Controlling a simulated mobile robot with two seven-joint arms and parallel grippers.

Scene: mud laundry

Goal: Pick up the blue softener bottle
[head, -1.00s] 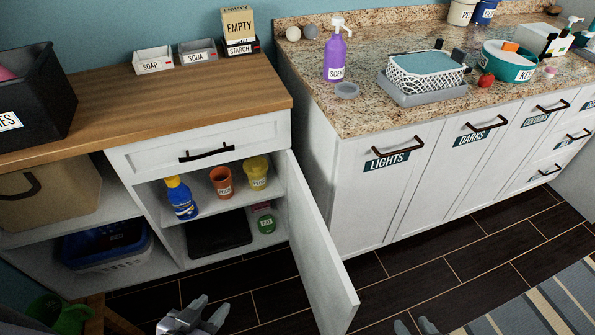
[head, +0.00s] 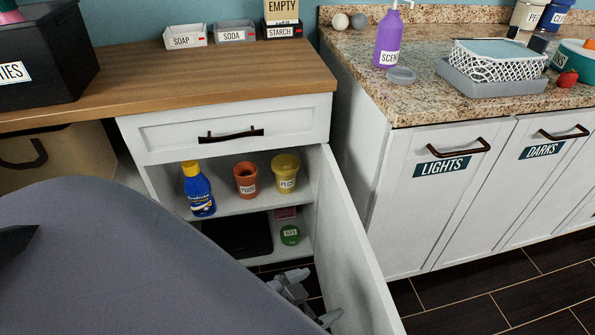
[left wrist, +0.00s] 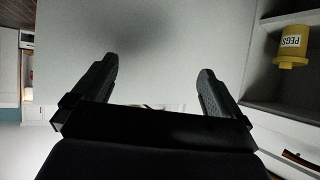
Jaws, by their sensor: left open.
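The blue softener bottle (head: 200,192) with a yellow cap stands upright on the upper shelf of the open cabinet, at the left end of a row of containers. My left gripper (head: 306,300) is low in front of the cabinet, beside the open door and well below and right of the bottle. In the left wrist view its two fingers (left wrist: 152,85) are spread with nothing between them, facing a pale flat panel. The bottle does not show in the left wrist view. My right gripper is not in view.
An orange pot (head: 246,180) and a yellow pegs pot (head: 285,173) stand right of the bottle; the pegs pot also shows in the left wrist view (left wrist: 292,45). The open door (head: 352,240) juts forward on the right. A drawer (head: 230,130) is shut above.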

